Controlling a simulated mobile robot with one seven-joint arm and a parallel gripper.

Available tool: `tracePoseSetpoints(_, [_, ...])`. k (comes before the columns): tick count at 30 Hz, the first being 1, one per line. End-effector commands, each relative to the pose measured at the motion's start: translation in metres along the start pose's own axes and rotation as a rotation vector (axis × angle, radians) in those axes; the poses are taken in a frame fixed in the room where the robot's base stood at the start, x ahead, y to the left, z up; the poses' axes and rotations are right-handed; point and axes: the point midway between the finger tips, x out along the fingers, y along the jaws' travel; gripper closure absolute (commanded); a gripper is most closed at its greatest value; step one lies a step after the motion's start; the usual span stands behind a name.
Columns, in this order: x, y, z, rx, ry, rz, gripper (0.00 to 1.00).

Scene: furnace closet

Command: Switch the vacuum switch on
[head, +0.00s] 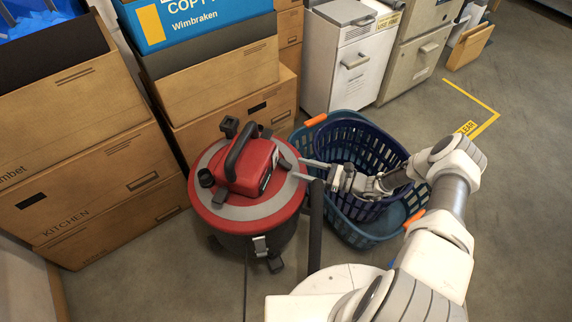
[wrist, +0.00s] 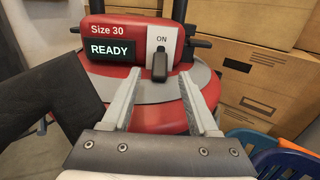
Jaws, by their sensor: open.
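The vacuum (head: 221,205) is a round red and grey canister with a black handle, standing on the floor left of my arm. In the wrist view its red top housing (wrist: 120,20) carries the words "Size 30" and a black "READY" panel. The vacuum switch (wrist: 160,66) is a dark lever on a pale plate, with "ON" printed above it; the lever sits low on the plate. My gripper (head: 300,169) is open and empty, at the right side of the vacuum's top. In the wrist view its fingers (wrist: 160,88) point at the switch, one on either side of it.
Nested blue and teal laundry baskets (head: 345,222) stand right of the vacuum, under my gripper. Stacked cardboard boxes (head: 95,190) line the left and back. A dark hose (head: 315,225) rises in front of the vacuum. White cabinets (head: 345,70) stand behind.

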Motion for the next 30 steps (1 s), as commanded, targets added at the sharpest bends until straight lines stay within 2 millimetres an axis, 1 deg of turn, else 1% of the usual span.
tracePoseSetpoints(1, [0.011, 0.001, -0.001, 0.001, -0.002, 0.002, 0.40])
tracePoseSetpoints(3, [0.025, 0.001, -0.001, 0.000, 0.000, 0.003, 0.40])
tracePoseSetpoints(6, [0.041, 0.001, -0.001, 0.000, -0.001, 0.002, 0.40])
tracePoseSetpoints(9, [0.052, 0.000, -0.001, 0.000, 0.000, 0.001, 0.40])
tracePoseSetpoints(14, [0.061, 0.000, 0.000, 0.000, -0.001, 0.000, 0.40])
tracePoseSetpoints(22, [0.061, 0.000, 0.000, 0.000, 0.000, 0.000, 0.40])
tracePoseSetpoints(26, [0.061, 0.000, 0.000, 0.000, 0.000, 0.000, 0.63])
tracePoseSetpoints(27, [0.061, 0.000, 0.000, 0.000, 0.000, 0.000, 0.71])
tracePoseSetpoints(29, [0.061, 0.000, 0.000, 0.000, 0.000, 0.000, 0.81])
tracePoseSetpoints(30, [0.061, 0.000, 0.000, 0.000, 0.000, 0.000, 0.89])
